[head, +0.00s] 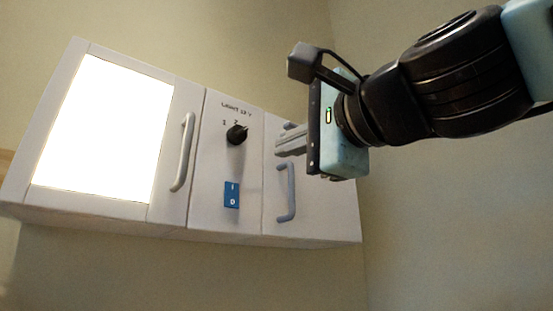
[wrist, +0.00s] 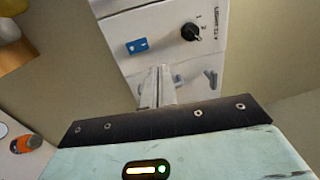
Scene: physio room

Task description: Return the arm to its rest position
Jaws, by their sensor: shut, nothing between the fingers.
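My gripper (head: 290,140) is in front of the right door of a white wall cabinet (head: 310,229), beside the knob panel and above the right door's handle. Its fingers are together with nothing between them. In the wrist view the shut fingers (wrist: 158,88) point toward the cabinet front. In the head view my arm comes in from the upper right. From these views I cannot tell how far the fingertips are from the door.
The cabinet has a bright lit panel (head: 103,130), a left handle (head: 183,152), a black knob (head: 237,134), a blue switch (head: 231,195) and a right handle (head: 287,192). An orange item (wrist: 25,143) lies at the wrist view's left edge. Bare wall lies right of the cabinet.

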